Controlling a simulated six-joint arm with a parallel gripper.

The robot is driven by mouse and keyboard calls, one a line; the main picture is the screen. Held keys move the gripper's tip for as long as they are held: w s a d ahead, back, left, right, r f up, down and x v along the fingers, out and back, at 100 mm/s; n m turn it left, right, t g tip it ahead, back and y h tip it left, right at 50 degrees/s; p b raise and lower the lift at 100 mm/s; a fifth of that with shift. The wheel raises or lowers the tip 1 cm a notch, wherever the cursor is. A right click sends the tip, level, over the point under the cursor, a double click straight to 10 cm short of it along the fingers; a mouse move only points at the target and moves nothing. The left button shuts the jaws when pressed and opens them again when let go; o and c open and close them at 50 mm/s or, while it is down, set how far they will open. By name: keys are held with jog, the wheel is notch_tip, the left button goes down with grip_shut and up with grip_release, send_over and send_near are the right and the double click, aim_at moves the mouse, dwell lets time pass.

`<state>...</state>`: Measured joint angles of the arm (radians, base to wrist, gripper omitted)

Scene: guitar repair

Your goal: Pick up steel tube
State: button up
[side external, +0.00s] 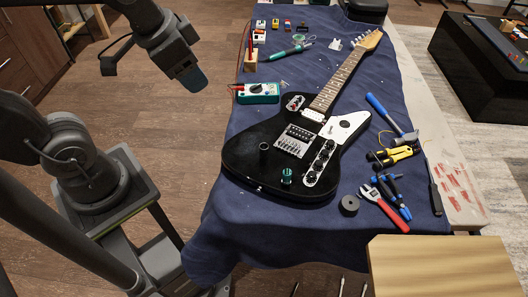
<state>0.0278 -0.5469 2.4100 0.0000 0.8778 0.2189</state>
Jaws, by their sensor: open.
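A small dark grey tube (263,146), which looks like the steel tube, stands upright on the lower left part of a black electric guitar (240,165). Its top rim shows a dark opening. The guitar lies on a table with a blue cloth (235,222). My gripper (193,80) is up at the left of the table, over the floor side, well apart from the tube. It points down and to the right, and nothing shows in it. The gap between its fingers is hard to make out at this angle.
A teal cylinder (287,176) stands on the guitar near the tube. A green multimeter (258,93) lies left of the guitar. A black roll (350,205), red wrench (384,209), blue-handled pliers (391,193) and hammer (384,110) lie right. The cloth's front left is clear.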

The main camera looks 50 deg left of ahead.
jog(key=w+d+f+m+g, duration=0.2)
jog(key=w+f+m, duration=0.3)
jog(key=w+m, duration=0.15)
jog(key=m+g, duration=0.3)
jog(key=m, duration=0.3)
send_over(264, 146)
notch_tip(264, 146, down, 10)
notch_tip(264, 146, down, 8)
jog(key=shift+f, duration=3)
jog(key=c, duration=1)
jog(key=shift+r, duration=0.1)
